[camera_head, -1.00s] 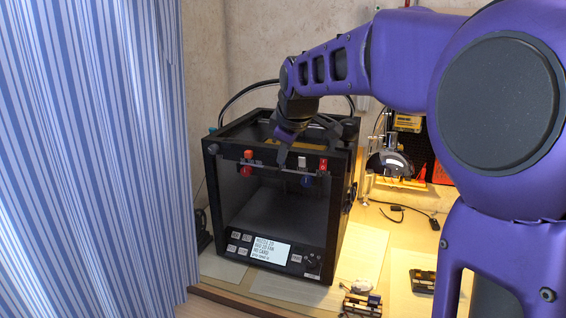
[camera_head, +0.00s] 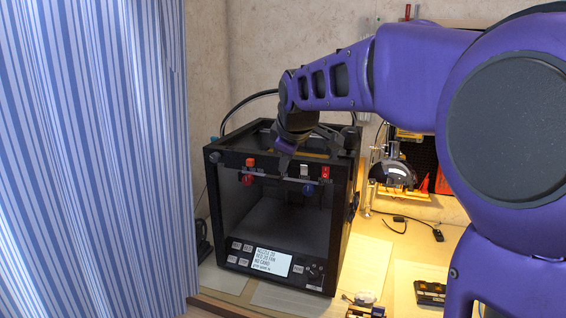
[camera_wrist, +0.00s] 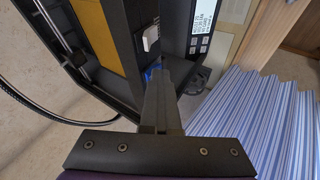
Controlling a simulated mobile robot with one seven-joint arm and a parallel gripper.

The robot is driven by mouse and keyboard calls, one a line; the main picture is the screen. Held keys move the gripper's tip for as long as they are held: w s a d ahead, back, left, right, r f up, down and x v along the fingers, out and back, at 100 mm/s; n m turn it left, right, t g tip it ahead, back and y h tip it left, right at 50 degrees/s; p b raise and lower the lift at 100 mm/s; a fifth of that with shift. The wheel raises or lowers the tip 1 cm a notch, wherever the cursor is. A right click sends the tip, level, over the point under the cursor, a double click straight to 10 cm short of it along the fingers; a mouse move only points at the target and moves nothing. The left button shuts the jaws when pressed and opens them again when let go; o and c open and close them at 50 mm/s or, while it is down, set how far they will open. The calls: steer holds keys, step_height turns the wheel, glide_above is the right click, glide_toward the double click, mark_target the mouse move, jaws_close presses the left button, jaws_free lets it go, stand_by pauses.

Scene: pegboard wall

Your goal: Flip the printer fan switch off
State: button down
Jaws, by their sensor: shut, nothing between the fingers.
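The black box-shaped 3D printer (camera_head: 213,200) stands on the table, with a row of switches along its top front bar. An orange-red switch (camera_head: 250,162) is at the left, a white switch (camera_head: 304,171) right of centre and a red switch (camera_head: 326,172) at the right end. Labels are too small to tell which is the fan switch. My gripper (camera_head: 282,173) is shut and empty at the front bar, left of the white switch. In the wrist view the closed fingertips (camera_wrist: 157,70) are close to the white switch (camera_wrist: 151,38); contact cannot be told.
The printer's lit screen (camera_head: 272,261) is at lower front. A striped curtain (camera_head: 90,150) fills the left. Small devices (camera_head: 430,292) and papers lie on the table to the right.

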steer(key=shift+w+d+f, duration=0.1)
steer(key=shift+d+f, duration=0.2)
steer(key=shift+f+t+b, duration=0.3)
steer(key=shift+b, duration=0.25)
